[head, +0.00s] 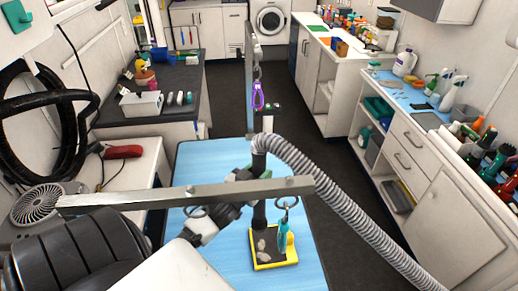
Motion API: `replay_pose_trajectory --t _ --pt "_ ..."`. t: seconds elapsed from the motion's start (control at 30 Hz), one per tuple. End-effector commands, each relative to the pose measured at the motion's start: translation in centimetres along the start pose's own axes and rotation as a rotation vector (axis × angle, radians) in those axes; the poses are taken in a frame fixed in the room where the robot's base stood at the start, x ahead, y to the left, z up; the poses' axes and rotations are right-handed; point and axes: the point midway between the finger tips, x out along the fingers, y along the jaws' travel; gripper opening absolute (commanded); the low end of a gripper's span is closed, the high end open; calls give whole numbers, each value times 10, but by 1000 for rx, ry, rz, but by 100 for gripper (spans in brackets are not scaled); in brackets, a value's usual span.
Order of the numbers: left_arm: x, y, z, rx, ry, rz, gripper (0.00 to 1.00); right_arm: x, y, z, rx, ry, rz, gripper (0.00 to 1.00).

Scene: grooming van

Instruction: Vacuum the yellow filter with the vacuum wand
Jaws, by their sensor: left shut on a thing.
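The yellow filter (292,262) lies on the blue-topped table (312,272). It has a yellow frame, a dark middle and pale grey clumps on it. The vacuum wand (259,215) is a black tube joined at its top to a ribbed grey hose. It stands roughly upright, its lower end at the far left part of the filter; whether it touches cannot be told. My left gripper (253,174) is shut on the wand's upper part, partly hidden behind a metal bar. My right gripper is not in view.
The metal bar (150,197) crosses in front, with a teal tool (283,236) hanging from it before the filter. The grey hose (335,200) runs down to the right. A purple tool (258,96) hangs farther back. Counters with bottles line the right; the dark floor between is clear.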

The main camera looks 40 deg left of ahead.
Motion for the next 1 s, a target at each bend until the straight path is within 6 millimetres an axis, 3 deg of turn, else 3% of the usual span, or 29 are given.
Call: replay_pose_trajectory --t 0.23,0.7,1.0 --pt "-3 4 -2 -2 3 1 13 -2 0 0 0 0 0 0" --pt "-28 30 -2 -2 2 1 13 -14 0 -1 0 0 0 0" --pt "-31 33 -2 1 4 1 13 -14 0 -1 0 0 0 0"
